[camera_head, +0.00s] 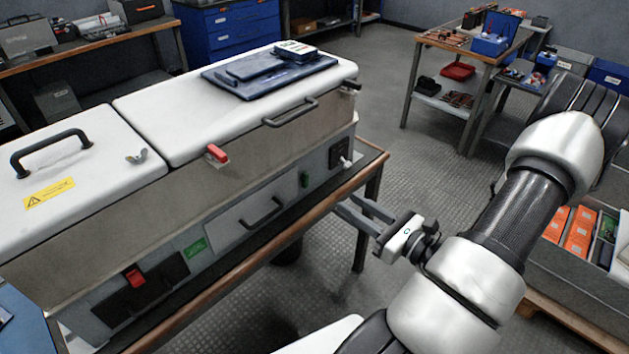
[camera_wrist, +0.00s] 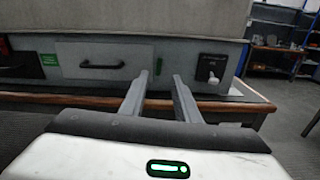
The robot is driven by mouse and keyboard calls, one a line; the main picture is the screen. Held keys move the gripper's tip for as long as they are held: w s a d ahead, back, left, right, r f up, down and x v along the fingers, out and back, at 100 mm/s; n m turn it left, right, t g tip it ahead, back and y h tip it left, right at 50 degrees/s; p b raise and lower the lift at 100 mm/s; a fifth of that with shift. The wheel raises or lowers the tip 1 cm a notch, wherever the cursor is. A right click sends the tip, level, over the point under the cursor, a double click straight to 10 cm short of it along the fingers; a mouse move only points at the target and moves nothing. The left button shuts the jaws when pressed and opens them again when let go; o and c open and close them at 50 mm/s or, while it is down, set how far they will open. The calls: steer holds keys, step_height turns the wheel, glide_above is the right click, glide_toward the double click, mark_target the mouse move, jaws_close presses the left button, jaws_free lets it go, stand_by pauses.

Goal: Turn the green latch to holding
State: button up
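The green latch (camera_head: 305,179) is a small upright green piece on the grey front panel of the white-lidded capacitor cabinet, between the drawer-like handle and a black switch plate. In the wrist view the green latch (camera_wrist: 158,67) shows straight ahead, beyond and between my fingertips. My gripper (camera_head: 347,205) is in front of the panel and to the right of the latch in the head view, apart from it. In the wrist view my gripper (camera_wrist: 160,76) has its two fingers parted with nothing between them. The latch is too small to read any marking beside it.
A black handle (camera_head: 261,214) is left of the latch. A switch plate (camera_head: 338,152) with a pale lever is to the right. Red levers (camera_head: 134,277) and (camera_head: 217,153) are farther left. The wooden bench edge (camera_head: 250,262) runs below the panel. Floor in front is open.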

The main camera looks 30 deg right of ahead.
mark_target(308, 176)
steer(key=b+x, duration=0.1)
steer(key=x, duration=1.2)
steer(key=shift+w+b, duration=0.3)
steer(key=shift+b, duration=0.05)
steer(key=shift+c, duration=0.4)
jaws_close()
